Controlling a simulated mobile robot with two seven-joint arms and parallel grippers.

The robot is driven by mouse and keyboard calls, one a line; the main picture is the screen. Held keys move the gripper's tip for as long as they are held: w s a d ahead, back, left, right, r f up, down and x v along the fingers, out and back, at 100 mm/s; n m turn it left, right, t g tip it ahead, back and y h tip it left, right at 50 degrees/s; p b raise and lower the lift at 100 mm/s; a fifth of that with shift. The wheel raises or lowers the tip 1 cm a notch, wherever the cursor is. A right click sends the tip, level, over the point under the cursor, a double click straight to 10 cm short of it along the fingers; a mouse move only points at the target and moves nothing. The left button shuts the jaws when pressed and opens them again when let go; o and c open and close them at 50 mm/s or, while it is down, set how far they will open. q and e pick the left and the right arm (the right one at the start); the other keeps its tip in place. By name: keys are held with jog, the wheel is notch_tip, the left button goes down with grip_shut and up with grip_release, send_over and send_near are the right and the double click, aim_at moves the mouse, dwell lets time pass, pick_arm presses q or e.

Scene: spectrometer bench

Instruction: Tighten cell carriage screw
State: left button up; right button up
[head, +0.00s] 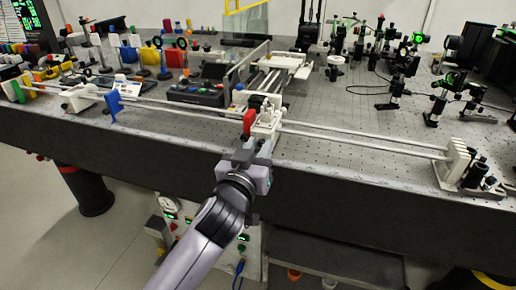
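The cell carriage (265,119) is a white block riding on two long horizontal rails (360,140) near the front edge of the bench. A red screw knob or handle (249,122) stands on its left front side. My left gripper (256,146) is at the front of the carriage, just below the red part. Its fingers are small and overlap the carriage, so I cannot tell whether they are open, shut or touching it. My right gripper is not in view.
A white end block (455,165) holds the rails at the right. A blue part (113,103) stands by the rails at the left. A dark control box (196,94) and several optics mounts (394,92) stand behind. The perforated bench top (340,105) is fairly clear right of the carriage.

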pick_arm(q)
grip_shut()
dwell(0.3)
